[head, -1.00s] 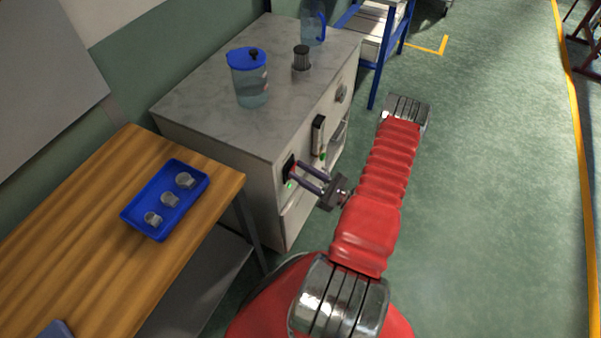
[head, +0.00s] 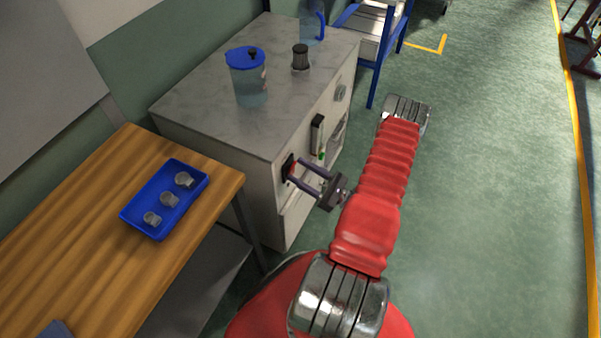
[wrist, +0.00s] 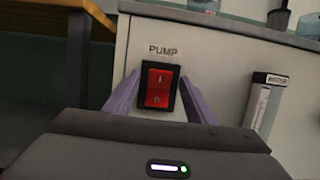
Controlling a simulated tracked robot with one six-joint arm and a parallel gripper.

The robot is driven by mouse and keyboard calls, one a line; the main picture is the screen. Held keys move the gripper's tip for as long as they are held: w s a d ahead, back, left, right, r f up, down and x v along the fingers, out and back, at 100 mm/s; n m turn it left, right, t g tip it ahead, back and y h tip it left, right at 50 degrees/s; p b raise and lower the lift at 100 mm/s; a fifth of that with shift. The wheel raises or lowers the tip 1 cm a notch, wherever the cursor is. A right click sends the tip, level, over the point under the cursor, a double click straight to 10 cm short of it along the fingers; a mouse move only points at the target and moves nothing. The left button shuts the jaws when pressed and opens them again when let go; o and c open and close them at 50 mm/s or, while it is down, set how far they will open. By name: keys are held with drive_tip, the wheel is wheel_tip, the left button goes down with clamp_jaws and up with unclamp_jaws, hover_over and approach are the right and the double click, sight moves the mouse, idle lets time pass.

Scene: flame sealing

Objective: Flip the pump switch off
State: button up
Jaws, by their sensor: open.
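The pump switch (wrist: 158,88) is a red rocker in a black frame under a PUMP label. It carries a mark on its upper half and a round mark on its lower half. I cannot tell surely which half is pressed in. It sits on the cabinet's (head: 265,185) front face, and in the head view it is partly hidden by the fingers. My gripper (head: 298,172) is open, with its fingertips close to the panel. In the wrist view the fingers stand left and right of the switch, with nothing between them but the view of it.
A flow gauge (wrist: 264,100) is on the panel right of the switch. A blue-lidded pitcher (head: 248,85) and a dark-capped jar (head: 300,58) stand on the cabinet top. A wooden table (head: 90,230) with a blue tray (head: 140,222) is at left.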

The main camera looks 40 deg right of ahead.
drive_tip(key=v, duration=1.3)
drive_tip(key=shift+s, duration=0.3)
drive_tip(key=shift+f, duration=0.1)
